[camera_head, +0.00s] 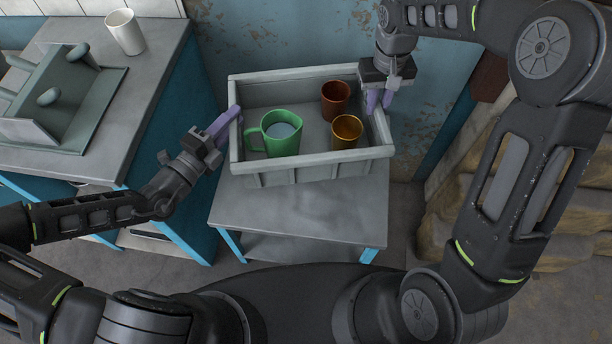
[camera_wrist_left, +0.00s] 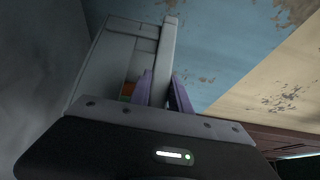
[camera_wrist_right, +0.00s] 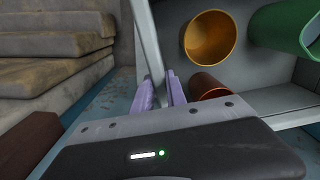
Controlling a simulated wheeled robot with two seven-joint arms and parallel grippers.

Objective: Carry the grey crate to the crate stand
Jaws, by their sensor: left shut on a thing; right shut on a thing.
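The grey crate (camera_head: 320,169) is upright over the back part of a small grey-topped table with blue legs (camera_head: 300,205), probably the crate stand. I cannot tell whether its base touches the top. My left gripper (camera_head: 230,122) is shut on the crate's left wall; the wall shows between its purple fingers in the left wrist view (camera_wrist_left: 163,75). My right gripper (camera_head: 378,102) is shut on the right wall, seen between its fingers in the right wrist view (camera_wrist_right: 149,45).
A grey-topped blue cabinet (camera_head: 150,75) stands at the left, bearing a white cup (camera_head: 125,32) and a green-grey rack (camera_head: 70,100). Tan sacks (camera_head: 450,225) are stacked at the right. The blue wall (camera_head: 285,40) is close behind the crate. The table's front part is bare.

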